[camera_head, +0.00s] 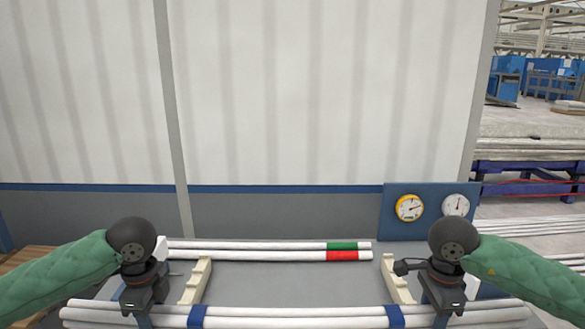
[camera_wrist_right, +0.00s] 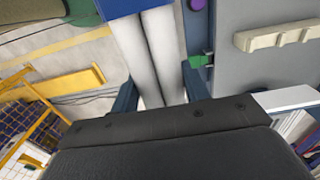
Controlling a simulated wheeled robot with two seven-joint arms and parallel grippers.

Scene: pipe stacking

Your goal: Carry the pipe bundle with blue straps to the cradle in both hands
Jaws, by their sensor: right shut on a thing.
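The bundle of white pipes (camera_head: 290,321) with blue straps (camera_head: 197,316) lies crosswise along the bottom edge of the head view, partly cut off. The cradle's two cream supports, left (camera_head: 196,281) and right (camera_head: 397,281), stand behind it on a grey surface. My right gripper (camera_head: 441,315) is shut on the bundle, right of the right strap. In the right wrist view the pipes (camera_wrist_right: 150,55) pass between its blue fingers. My left gripper (camera_head: 143,315) is at the bundle's left part; its fingers are mostly hidden, so its grip is unclear. The height of the bundle is unclear.
Two white pipes with green and red bands (camera_head: 342,250) lie at the back of the grey surface (camera_head: 290,280). A blue panel with two gauges (camera_head: 409,208) stands behind at right. A white wall (camera_head: 320,90) closes the back. The surface between the supports is clear.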

